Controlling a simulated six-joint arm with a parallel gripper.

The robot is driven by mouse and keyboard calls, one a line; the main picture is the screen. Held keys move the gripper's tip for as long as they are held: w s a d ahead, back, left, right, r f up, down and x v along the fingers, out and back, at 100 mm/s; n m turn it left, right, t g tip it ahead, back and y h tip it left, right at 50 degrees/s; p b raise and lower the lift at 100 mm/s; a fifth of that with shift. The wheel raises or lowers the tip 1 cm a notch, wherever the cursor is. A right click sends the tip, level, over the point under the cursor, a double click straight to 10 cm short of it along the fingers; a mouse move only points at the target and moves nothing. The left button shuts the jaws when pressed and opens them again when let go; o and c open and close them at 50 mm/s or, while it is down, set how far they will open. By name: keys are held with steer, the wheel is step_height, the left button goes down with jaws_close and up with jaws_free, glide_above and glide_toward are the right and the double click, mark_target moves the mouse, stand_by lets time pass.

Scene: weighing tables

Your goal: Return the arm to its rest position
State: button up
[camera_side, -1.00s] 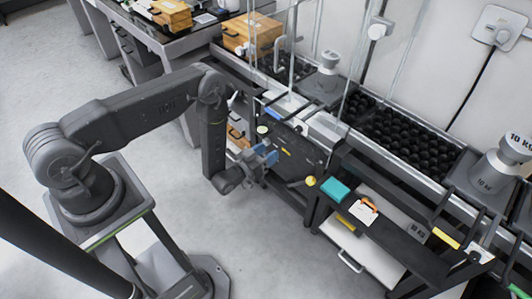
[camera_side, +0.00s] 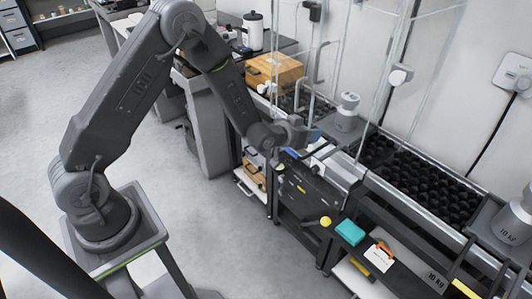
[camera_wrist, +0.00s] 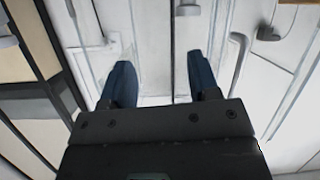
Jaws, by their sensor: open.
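My gripper (camera_side: 312,134) is up at the front of the weighing bench, at the end of my raised and bent arm. In the wrist view its two blue fingers (camera_wrist: 158,88) stand apart with nothing between them. Beyond the fingers are pale panels and light metal handles or rods. The side view shows no object held; the fingers are small and partly hidden there by the wrist.
A wooden box (camera_side: 275,72) and a white canister (camera_side: 253,32) stand behind the gripper. Clear upright panels and a grey weight (camera_side: 347,104) are close on its right. A teal block (camera_side: 350,232) and a yellow ball (camera_side: 326,221) lie lower down. Floor between base and bench is clear.

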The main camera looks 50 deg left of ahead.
steer(key=s+r+g, duration=0.4)
steer(key=s+r, duration=0.8)
steer(key=r, duration=0.5)
steer(key=s+d+r+g, duration=0.1)
steer(key=s+r+g, duration=0.1)
steer(key=s, duration=0.9)
steer(key=s+r+m+g, duration=0.1)
steer(key=s+r+g, duration=0.1)
steer(key=s, duration=0.9)
steer(key=shift+d+r+m, duration=0.15)
steer(key=shift+d+m, duration=0.15)
steer(key=shift+d, duration=0.05)
